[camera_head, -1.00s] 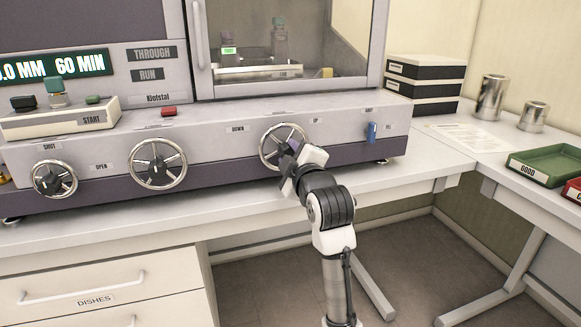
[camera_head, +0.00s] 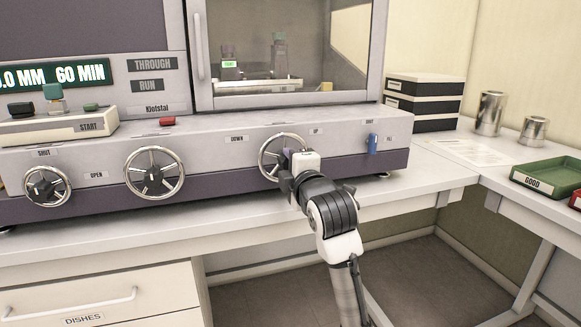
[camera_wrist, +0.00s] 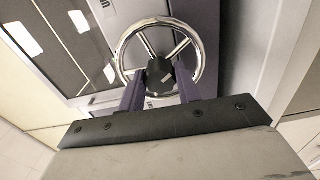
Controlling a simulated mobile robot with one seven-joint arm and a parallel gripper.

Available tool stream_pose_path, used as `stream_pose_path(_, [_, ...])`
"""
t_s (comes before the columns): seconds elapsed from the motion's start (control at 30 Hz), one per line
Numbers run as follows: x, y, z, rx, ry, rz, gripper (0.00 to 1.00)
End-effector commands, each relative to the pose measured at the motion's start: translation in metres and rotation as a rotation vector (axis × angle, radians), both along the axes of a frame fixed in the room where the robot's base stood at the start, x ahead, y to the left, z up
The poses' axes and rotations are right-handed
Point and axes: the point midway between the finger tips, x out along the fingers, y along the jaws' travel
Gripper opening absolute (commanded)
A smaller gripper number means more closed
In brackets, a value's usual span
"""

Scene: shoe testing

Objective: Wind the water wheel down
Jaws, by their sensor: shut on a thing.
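The water wheel is the right-hand chrome handwheel (camera_head: 262,152) on the machine's front, between the DOWN label (camera_head: 236,139) and the UP label (camera_head: 316,132). My gripper (camera_head: 287,165) is at this wheel and covers its right and lower part in the head view. In the wrist view the whole chrome rim (camera_wrist: 125,43) shows, with thin spokes and a dark hub (camera_wrist: 160,74). My two purple fingers (camera_wrist: 160,88) stand on either side of the hub, shut on it. The exact contact at the fingertips is hard to see.
Two more handwheels sit to the left, one in the middle (camera_head: 154,174) and one by SHUT and OPEN (camera_head: 47,186). A blue switch (camera_head: 372,143) is right of the water wheel. A glass-fronted chamber (camera_head: 285,50) is above. The bench edge runs below the wheels.

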Motion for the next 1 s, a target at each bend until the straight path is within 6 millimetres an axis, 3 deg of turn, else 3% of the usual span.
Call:
stream_pose_path(0.23, [0.000, 0.001, -0.001, 0.000, 0.002, 0.002, 0.10])
stream_pose_path(0.27, [0.000, 0.001, -0.001, 0.000, 0.002, 0.002, 0.34])
stream_pose_path(0.43, [0.000, 0.000, -0.001, 0.001, 0.001, 0.001, 0.55])
stream_pose_path(0.77, [-0.003, -0.001, 0.000, 0.002, 0.001, 0.000, 0.55])
stream_pose_path(1.0, [-0.040, -0.014, -0.001, 0.001, -0.003, -0.001, 0.55])
